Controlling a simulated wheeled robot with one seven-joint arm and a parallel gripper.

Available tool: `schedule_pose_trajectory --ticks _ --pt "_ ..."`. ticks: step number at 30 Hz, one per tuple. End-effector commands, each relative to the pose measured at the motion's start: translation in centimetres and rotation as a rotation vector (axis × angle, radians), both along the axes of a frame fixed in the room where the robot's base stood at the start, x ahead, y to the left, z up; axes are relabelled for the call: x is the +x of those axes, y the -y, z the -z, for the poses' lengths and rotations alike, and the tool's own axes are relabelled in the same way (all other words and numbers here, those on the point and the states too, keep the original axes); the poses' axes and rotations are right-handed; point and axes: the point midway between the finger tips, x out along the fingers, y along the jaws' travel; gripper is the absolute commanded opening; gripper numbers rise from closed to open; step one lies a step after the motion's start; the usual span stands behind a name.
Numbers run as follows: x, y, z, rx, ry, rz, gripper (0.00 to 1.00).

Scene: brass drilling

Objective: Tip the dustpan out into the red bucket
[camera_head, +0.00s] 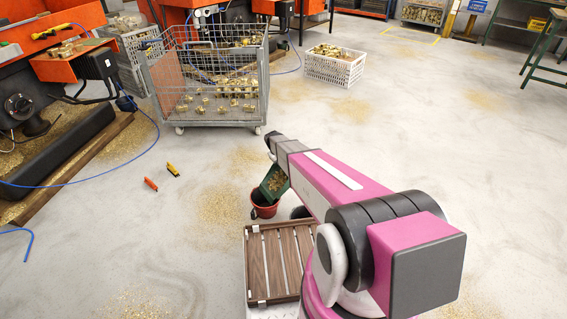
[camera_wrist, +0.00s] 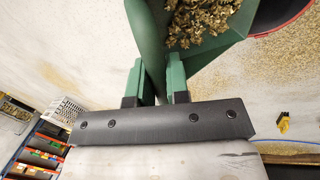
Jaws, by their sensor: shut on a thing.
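The green dustpan (camera_head: 274,181) holds brass shavings and is tilted over the red bucket (camera_head: 264,207) on the floor in the head view. In the wrist view the dustpan (camera_wrist: 222,42) shows its shavings (camera_wrist: 200,20) inside the pan, and the bucket's dark inside and red rim (camera_wrist: 285,25) are at the upper right. My gripper (camera_wrist: 157,80) is shut on the dustpan's handle, with one finger on each side. My arm hides the gripper's fingers in the head view. I cannot tell whether shavings lie in the bucket.
A wire cage cart (camera_head: 205,120) with brass parts stands behind, and a white crate (camera_head: 335,68) is beyond it. An orange tool (camera_head: 150,184) and a yellow tool (camera_head: 173,169) lie on the floor at left. Shavings are scattered over the floor. Open floor lies to the right.

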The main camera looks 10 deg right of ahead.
Motion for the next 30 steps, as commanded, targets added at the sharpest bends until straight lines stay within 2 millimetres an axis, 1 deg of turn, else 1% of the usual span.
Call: schedule_pose_trajectory --ticks 30 --pt "-2.1 -4.3 -2.3 -0.24 0.113 -0.002 0.0"
